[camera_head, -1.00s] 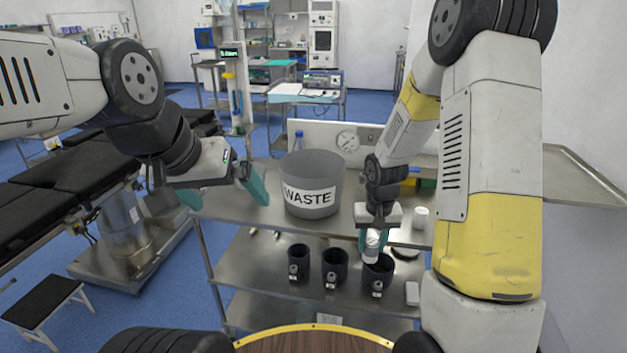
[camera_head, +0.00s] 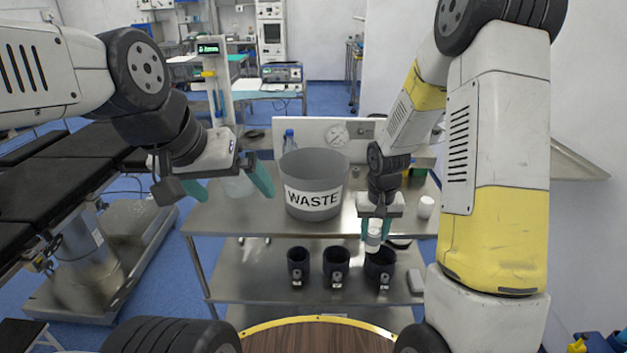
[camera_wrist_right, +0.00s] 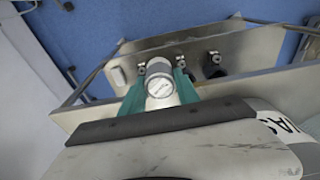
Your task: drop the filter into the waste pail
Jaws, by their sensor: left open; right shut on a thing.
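The waste pail (camera_head: 313,170) is a grey, open-topped bucket labelled WASTE, standing on the top shelf of the steel cart. My right gripper (camera_head: 376,230) is shut on the filter (camera_head: 373,240), a small white cylinder, and holds it to the right of the pail and lower in the picture. In the right wrist view, the filter's round grey-white end (camera_wrist_right: 160,87) shows between the green fingers; part of the pail's label is at the right edge. My left gripper (camera_head: 229,186) is open and empty, left of the pail.
Three black cup holders (camera_head: 336,264) stand on the lower shelf. A blue-capped bottle (camera_head: 289,141) is behind the pail, a gauge (camera_head: 337,134) on the back panel, and a white jar (camera_head: 425,207) to the right. A black operating table (camera_head: 62,170) is at the left.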

